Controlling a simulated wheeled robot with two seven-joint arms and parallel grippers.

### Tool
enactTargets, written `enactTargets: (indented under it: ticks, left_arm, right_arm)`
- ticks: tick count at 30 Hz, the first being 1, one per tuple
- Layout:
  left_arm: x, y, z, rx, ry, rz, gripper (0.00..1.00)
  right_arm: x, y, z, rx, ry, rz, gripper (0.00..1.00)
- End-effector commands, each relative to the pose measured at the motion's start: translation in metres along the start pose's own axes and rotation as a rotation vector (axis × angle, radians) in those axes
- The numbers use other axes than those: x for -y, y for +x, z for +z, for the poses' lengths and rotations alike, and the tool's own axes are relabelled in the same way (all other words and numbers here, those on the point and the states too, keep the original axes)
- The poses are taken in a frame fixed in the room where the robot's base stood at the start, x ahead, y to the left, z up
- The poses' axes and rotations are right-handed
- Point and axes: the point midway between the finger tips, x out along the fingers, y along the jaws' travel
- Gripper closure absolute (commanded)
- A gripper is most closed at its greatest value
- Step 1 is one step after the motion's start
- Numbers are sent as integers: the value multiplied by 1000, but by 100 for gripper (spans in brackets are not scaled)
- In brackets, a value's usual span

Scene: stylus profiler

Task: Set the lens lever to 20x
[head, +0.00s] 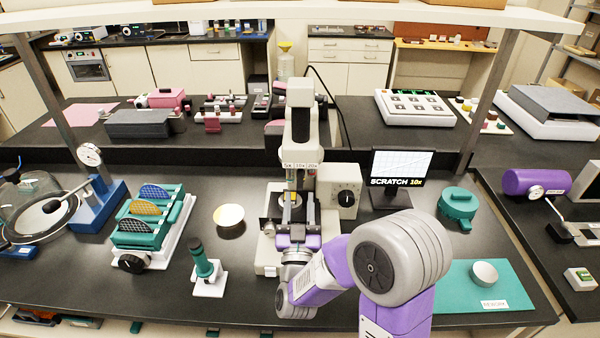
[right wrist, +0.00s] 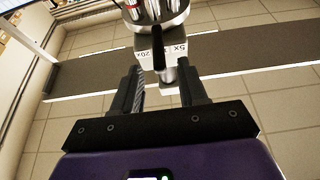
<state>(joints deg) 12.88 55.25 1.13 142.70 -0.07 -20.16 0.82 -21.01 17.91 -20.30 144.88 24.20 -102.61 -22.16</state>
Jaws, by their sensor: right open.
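The profiler (head: 299,130) stands at the middle of the bench, with a label strip reading 5x, 10x and 20x (head: 300,166) on its head. The screen (head: 401,170) beside it reads "SCRATCH 10x". In the right wrist view, a dark lever (right wrist: 158,50) hangs from the round lens turret (right wrist: 160,22), in front of a pale block marked 5X and 20x. My right gripper (head: 297,218) is in front of the profiler, below its head. In the right wrist view its open fingers (right wrist: 160,92) stand either side of the lever's line; contact is not visible. My left gripper is out of view.
A green mat (head: 455,285) with a small tin (head: 484,273) is at right. A shelf (head: 300,12) runs overhead.

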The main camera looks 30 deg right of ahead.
Motion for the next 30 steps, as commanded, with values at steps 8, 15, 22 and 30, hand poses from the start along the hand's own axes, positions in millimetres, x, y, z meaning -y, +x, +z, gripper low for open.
enactTargets:
  ticks: [8, 15, 22, 30]
  left_arm:
    - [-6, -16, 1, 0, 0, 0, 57]
    - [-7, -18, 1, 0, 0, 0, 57]
    - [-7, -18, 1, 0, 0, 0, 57]
    - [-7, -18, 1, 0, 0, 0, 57]
  right_arm:
    - [-1, 33, -1, -2, 3, -2, 57]
    - [-1, 51, 0, 0, 3, -4, 57]
    - [0, 52, 0, 1, 2, -4, 57]
    - [0, 52, 0, 1, 2, -4, 91]
